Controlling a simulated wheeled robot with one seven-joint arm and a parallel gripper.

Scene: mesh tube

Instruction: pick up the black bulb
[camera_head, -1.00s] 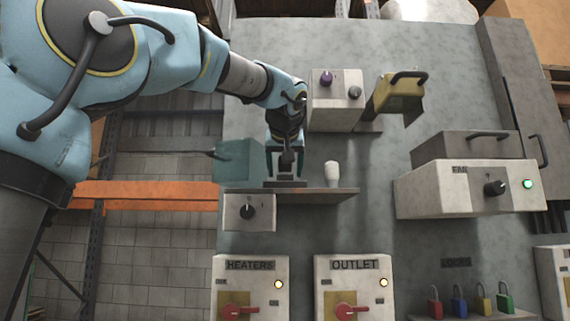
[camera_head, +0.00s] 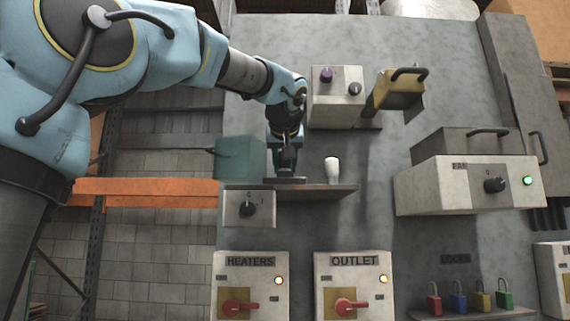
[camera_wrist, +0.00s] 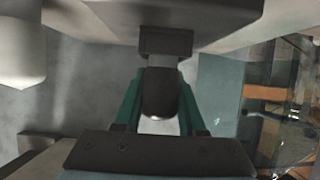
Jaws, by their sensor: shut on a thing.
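The black bulb (camera_wrist: 160,92) shows in the wrist view as a dark rounded body between the two green fingers of my gripper (camera_wrist: 160,100). A dark block (camera_wrist: 165,42) is just beyond it. In the head view my gripper (camera_head: 285,165) points down at the left part of the shelf (camera_head: 325,191), with its teal fingers on either side of the dark bulb. My gripper is shut on the bulb. The fingers partly hide it, and I cannot tell whether it is clear of its support.
A white bulb (camera_head: 332,170) stands on the shelf to the right of my gripper and shows in the wrist view (camera_wrist: 20,55). A box with knobs (camera_head: 336,97) and a yellow box (camera_head: 400,92) are above. A knob box (camera_head: 249,207) is below left.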

